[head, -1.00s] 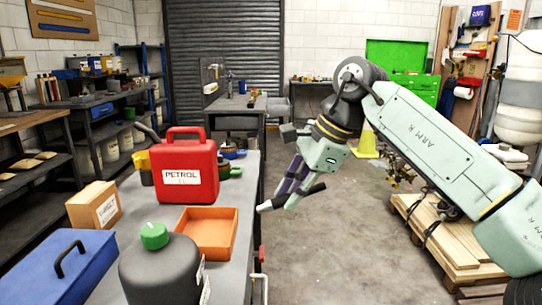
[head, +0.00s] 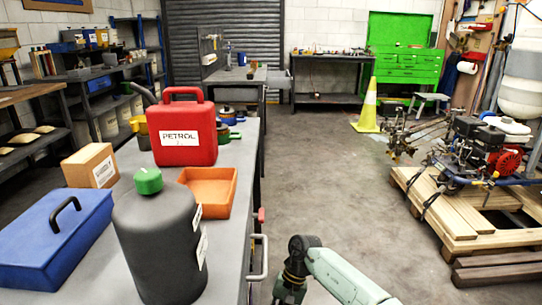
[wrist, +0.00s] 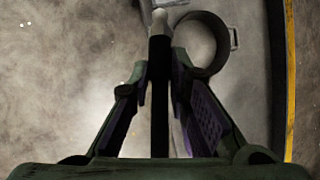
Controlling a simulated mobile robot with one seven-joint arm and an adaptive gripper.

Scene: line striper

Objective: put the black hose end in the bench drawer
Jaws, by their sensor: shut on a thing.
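The black hose end (wrist: 159,105) is a thin black rod with a pale metallic tip, held lengthwise between the fingers of my gripper (wrist: 160,76) in the wrist view. The head view shows my arm low at the bottom centre, right of the bench; the fingers and hose end are not visible there. The workbench (head: 95,272) is at left, with a pale handle (head: 264,258) and a red handle (head: 261,215) on its right side. I cannot tell which belongs to the drawer, and its inside is not visible in the head view.
On the bench stand a dark jug (head: 158,245) with a green cap, a red petrol can (head: 185,150), an orange tray (head: 232,190), a cardboard box (head: 82,168) and a blue toolbox (head: 40,255). A pallet (head: 480,225) is right. The floor between is clear.

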